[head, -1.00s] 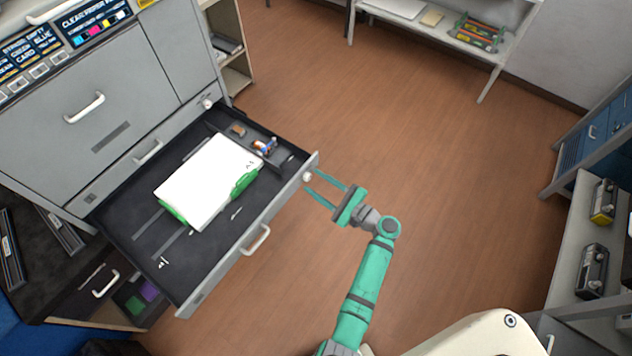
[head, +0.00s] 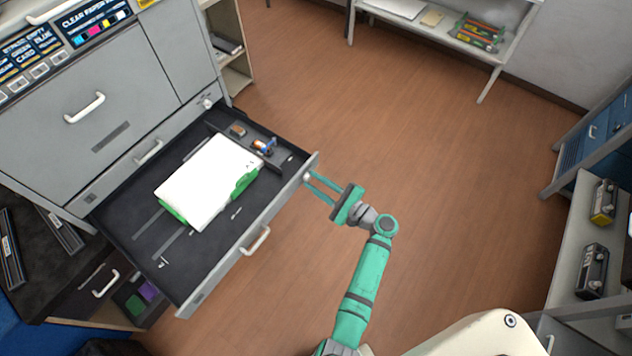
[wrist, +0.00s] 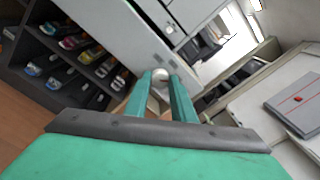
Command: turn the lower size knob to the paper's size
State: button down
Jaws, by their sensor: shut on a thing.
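The lower size knob (head: 307,177) is a small pale round knob on the front face of the open drawer (head: 240,258), near its right end. My green gripper (head: 318,183) is shut on this knob, one finger on each side. In the wrist view the knob (wrist: 160,76) shows between the two fingertips (wrist: 165,82). Its pointer and any size marks are too small to read. White paper (head: 207,183) lies in the drawer between green guides (head: 245,182). The print at the paper's corner is not legible.
Another knob (head: 207,103) is on the closed upper drawer's front. The open drawer has a handle (head: 255,241) left of my gripper. Small loose items (head: 263,147) lie in the drawer's side compartment. The floor (head: 450,150) to the right is clear.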

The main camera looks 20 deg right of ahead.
jog(key=n, duration=0.4)
jog(key=shift+n, duration=0.3)
jog(key=shift+f+n, duration=0.1)
jog(key=shift+n, duration=2.2)
jog(key=c, duration=1.5)
grip_release()
jog(key=v, duration=1)
jog(key=shift+s+d+f, duration=0.25)
jog(key=shift+s, duration=0.1)
